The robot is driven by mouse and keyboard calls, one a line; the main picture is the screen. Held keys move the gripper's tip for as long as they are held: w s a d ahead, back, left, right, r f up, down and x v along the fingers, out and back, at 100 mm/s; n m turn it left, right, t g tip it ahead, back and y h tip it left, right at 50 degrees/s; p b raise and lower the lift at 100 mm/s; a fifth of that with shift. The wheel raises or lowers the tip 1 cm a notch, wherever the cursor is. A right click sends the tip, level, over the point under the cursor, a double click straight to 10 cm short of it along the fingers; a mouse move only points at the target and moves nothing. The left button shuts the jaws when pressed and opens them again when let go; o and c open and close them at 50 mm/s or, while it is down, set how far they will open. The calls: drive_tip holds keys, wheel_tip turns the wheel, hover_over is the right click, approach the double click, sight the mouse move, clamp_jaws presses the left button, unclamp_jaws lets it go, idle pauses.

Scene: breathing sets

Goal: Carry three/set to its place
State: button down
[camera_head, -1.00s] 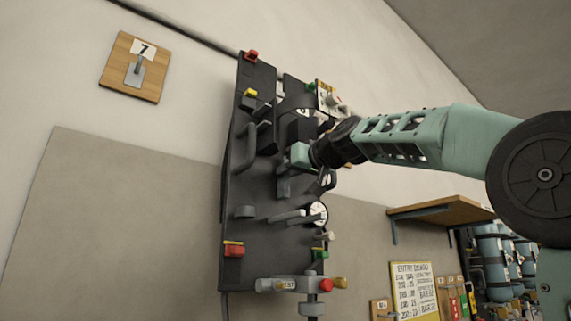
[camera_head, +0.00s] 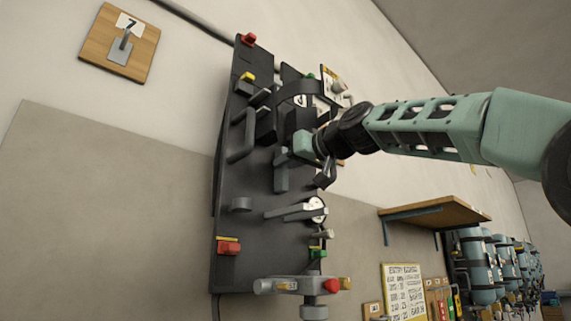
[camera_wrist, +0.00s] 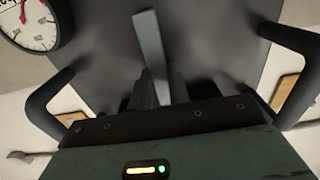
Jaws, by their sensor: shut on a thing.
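The set (camera_head: 255,215) is a dark backplate with side handles, straps, a round white gauge (camera_head: 316,210) and red, yellow and green fittings. It is held upright, slightly tilted in the head view. My gripper (camera_head: 288,163) is shut on the grey bar (camera_head: 281,175) at the middle of the plate. In the wrist view, my gripper (camera_wrist: 163,88) closes around the same bar (camera_wrist: 151,45), with a black handle (camera_wrist: 48,105) on the left and the gauge (camera_wrist: 28,22) at top left. The fingertips are partly hidden. Nothing clearly marks the set's place.
A wooden wall board with a hook and a "7" (camera_head: 119,43) is at upper left. A wooden shelf (camera_head: 435,213) and a yellow entry board (camera_head: 403,292) are at lower right. Several teal cylinders (camera_head: 480,270) stand in a row beyond.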

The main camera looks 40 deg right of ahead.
drive_tip(key=shift+w+a+r+p, duration=0.1)
drive_tip(key=shift+w+p, duration=0.1)
drive_tip(key=shift+w, duration=1.65)
drive_tip(key=shift+w+r+p, duration=0.1)
drive_tip(key=shift+w+p, duration=0.05)
drive_tip(key=shift+w, duration=1.65)
drive_tip(key=shift+f+b, duration=0.3)
drive_tip(key=shift+b, duration=0.05)
drive_tip(key=shift+f+b, duration=0.8)
idle(0.5)
drive_tip(key=c, duration=1.3)
unclamp_jaws()
drive_tip(key=shift+o, duration=0.2)
drive_tip(key=shift+w+f, duration=0.1)
drive_tip(key=shift+f, duration=0.25)
drive_tip(key=s+b, duration=0.9)
drive_tip(key=s, duration=0.8)
drive_tip(key=shift+s+d+r, duration=0.2)
drive_tip(key=shift+s+d, duration=0.05)
drive_tip(key=shift+d, duration=0.05)
drive_tip(key=shift+s, duration=0.1)
